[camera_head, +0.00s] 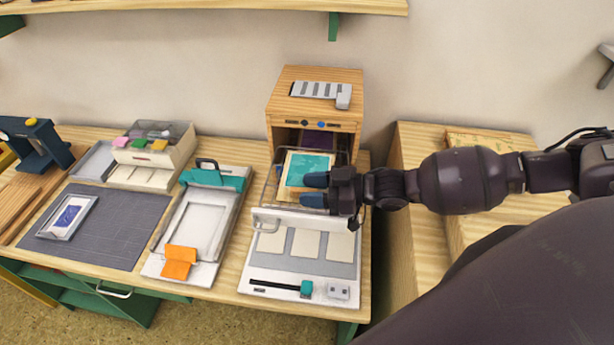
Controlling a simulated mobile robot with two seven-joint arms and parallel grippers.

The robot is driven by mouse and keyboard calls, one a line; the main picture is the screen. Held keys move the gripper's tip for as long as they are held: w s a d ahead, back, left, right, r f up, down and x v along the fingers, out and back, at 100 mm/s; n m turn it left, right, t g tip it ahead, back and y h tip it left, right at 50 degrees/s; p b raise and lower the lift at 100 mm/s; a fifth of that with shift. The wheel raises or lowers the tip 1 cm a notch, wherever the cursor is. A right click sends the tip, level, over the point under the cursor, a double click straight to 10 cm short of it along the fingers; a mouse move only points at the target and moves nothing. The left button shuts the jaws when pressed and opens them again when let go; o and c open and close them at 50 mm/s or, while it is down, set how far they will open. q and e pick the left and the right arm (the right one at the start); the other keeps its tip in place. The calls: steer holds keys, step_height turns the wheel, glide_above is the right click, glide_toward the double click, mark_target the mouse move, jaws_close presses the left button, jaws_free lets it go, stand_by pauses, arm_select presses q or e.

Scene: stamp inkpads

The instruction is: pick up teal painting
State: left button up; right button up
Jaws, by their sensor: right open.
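The teal painting (308,164) lies on a wire rack (270,181) at the front of the open wooden cabinet (281,109). It has a cream border, and its lower right part is hidden behind my gripper. My right gripper (312,189) reaches in from the right, with its blue fingertips over the lower part of the painting. It is open, and I cannot tell whether the fingertips touch the painting. My left gripper is not in view.
A white board with cream panels (262,270) lies in front of the cabinet. A clamp frame with teal and orange parts (217,208), a dark mat (100,215) and a white organiser box (166,157) are to the left. A wooden box (404,200) stands at the right.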

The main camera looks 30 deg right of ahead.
steer(key=shift+a, duration=0.1)
jaws_close()
stand_by(0.4)
